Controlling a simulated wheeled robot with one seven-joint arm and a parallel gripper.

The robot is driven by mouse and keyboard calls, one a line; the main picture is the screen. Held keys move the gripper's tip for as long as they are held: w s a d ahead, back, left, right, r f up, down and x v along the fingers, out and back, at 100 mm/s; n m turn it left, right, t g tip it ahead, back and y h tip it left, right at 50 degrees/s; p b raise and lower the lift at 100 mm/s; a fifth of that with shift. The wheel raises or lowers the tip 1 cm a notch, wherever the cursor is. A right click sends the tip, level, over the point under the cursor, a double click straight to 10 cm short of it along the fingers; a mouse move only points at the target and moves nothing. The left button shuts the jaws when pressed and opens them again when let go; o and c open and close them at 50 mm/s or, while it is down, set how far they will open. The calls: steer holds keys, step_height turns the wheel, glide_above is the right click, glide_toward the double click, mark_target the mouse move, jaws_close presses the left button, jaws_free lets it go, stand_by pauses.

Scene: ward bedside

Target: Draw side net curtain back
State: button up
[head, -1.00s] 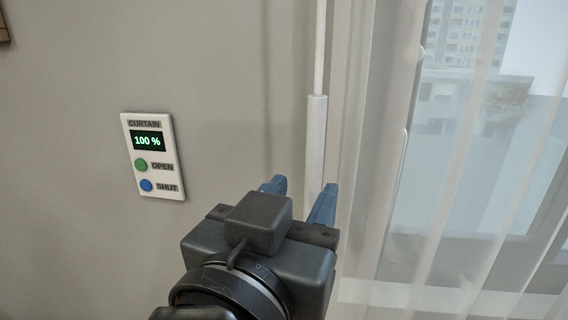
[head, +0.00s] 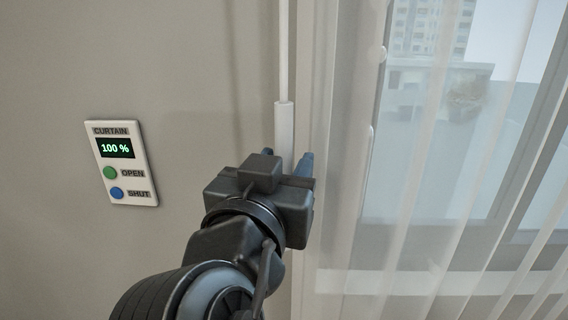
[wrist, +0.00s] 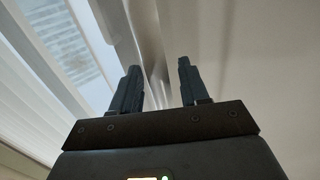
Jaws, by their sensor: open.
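The sheer net curtain (head: 410,210) hangs in folds across the window at the right; it also shows in the wrist view (wrist: 45,90). A white wand (head: 284,120) with a thicker lower handle hangs at the curtain's left edge. My gripper (head: 287,160) is open at the handle, one blue finger on each side of the wand in the head view. The fingers show apart in the wrist view (wrist: 157,85), with a pale upright strip between them. Whether they touch the handle cannot be told. My gripper body hides the handle's lower end.
A white wall panel (head: 122,165) marked CURTAIN stands left of my gripper. It reads 100 % and has a green OPEN button (head: 110,173) and a blue SHUT button (head: 117,192). The wall between panel and wand is bare.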

steer(key=shift+c, duration=0.4)
jaws_close()
